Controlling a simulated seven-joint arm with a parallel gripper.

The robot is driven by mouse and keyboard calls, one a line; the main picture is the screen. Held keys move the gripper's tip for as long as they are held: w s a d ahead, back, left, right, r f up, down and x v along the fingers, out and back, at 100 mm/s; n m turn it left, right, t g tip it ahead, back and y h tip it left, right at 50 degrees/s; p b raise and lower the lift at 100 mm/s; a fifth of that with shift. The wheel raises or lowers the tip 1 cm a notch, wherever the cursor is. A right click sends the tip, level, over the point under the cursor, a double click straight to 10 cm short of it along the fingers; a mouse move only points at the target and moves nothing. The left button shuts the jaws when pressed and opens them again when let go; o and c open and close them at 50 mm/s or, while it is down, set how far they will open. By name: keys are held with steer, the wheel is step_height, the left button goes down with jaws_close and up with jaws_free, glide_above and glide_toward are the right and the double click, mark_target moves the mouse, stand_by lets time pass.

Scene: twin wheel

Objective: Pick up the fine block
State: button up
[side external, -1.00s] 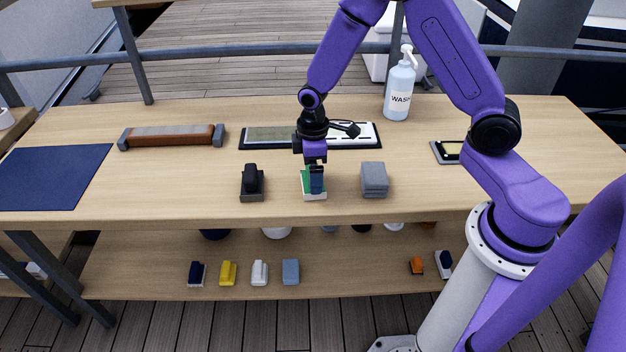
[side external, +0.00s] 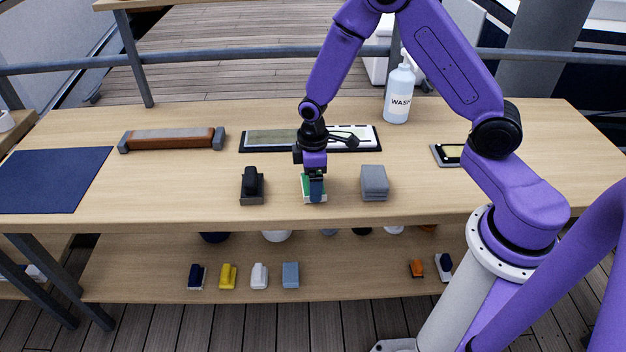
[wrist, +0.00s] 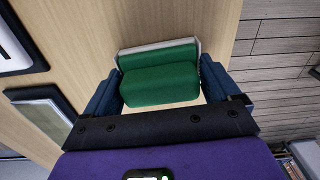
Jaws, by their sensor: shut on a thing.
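A green-topped block with a white base (side external: 306,196) stands on the table between two other blocks, and I see no label that says which is the fine one. My gripper (side external: 316,188) reaches down over the green block and partly hides it in the side view. In the wrist view the green block (wrist: 160,82) sits between my two blue fingers, which are shut on its sides. It seems to rest on the table. A dark block with a black top (side external: 252,188) stands to its left and a plain grey block (side external: 374,182) to its right.
Behind lie a long sharpening stone on a dark tray (side external: 272,139) and a brown-and-grey bar (side external: 172,138). A wash bottle (side external: 399,95) stands at the back right. A navy mat (side external: 52,180) lies at the left. Several small blocks sit on the lower shelf (side external: 340,285).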

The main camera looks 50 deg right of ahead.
steer(key=shift+r, duration=0.6)
steer(key=s+d+r, duration=0.1)
steer(key=s+r, duration=1)
steer(key=s, duration=0.3)
steer(key=shift+d+r, duration=0.3)
steer(key=shift+r, duration=0.05)
